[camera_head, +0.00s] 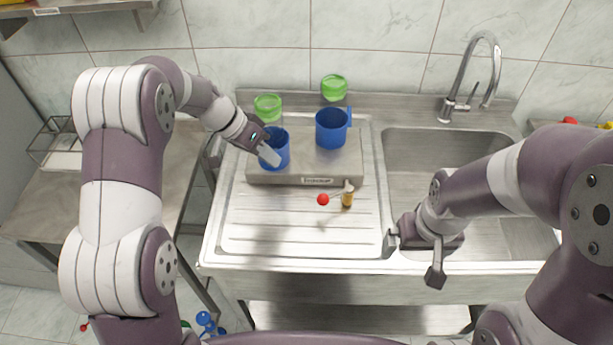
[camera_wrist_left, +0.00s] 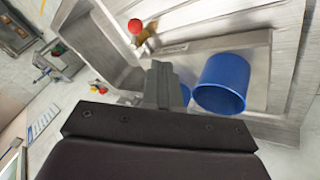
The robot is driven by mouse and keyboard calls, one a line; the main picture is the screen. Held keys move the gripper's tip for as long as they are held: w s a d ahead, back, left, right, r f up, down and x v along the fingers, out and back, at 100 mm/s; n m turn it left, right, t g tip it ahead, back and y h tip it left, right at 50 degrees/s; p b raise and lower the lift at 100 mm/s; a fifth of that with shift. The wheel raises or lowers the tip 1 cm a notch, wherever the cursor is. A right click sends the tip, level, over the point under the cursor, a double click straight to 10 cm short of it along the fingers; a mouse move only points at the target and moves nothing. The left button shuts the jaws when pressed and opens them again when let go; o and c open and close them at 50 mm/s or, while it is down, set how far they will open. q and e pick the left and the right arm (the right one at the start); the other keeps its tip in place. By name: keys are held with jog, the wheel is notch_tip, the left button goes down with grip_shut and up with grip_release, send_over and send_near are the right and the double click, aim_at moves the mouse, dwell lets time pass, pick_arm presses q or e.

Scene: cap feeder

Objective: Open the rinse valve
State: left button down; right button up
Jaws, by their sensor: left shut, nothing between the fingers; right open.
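The valve is a small brass fitting (camera_head: 347,198) at the front right of the grey box on the drainboard. Its lever ends in a red ball (camera_head: 323,199) that points left. In the left wrist view the red ball (camera_wrist_left: 135,26) and brass body (camera_wrist_left: 147,40) show at the top. My left gripper (camera_head: 270,156) is shut and empty. It is over the left blue cup (camera_head: 276,147) and hides part of it; I cannot tell if they touch. It is apart from the valve. My right gripper (camera_head: 413,257) is open and empty near the sink's front left edge.
The grey box (camera_head: 305,173) carries the left cup and a right blue cup (camera_head: 333,127). Two green cups (camera_head: 267,106) (camera_head: 334,87) stand behind. The sink basin (camera_head: 470,160) and tap (camera_head: 470,80) are at right.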

pick_arm(q)
jog(key=b, duration=0.6)
send_near(336, 194)
notch_tip(336, 194, down, 5)
jog(key=a, duration=0.1)
jog(key=shift+a+f, duration=0.15)
pick_arm(e)
notch_tip(336, 194, down, 6)
jog(key=shift+w, duration=0.25)
jog(key=shift+a, duration=0.15)
pick_arm(q)
jog(key=shift+s, duration=0.1)
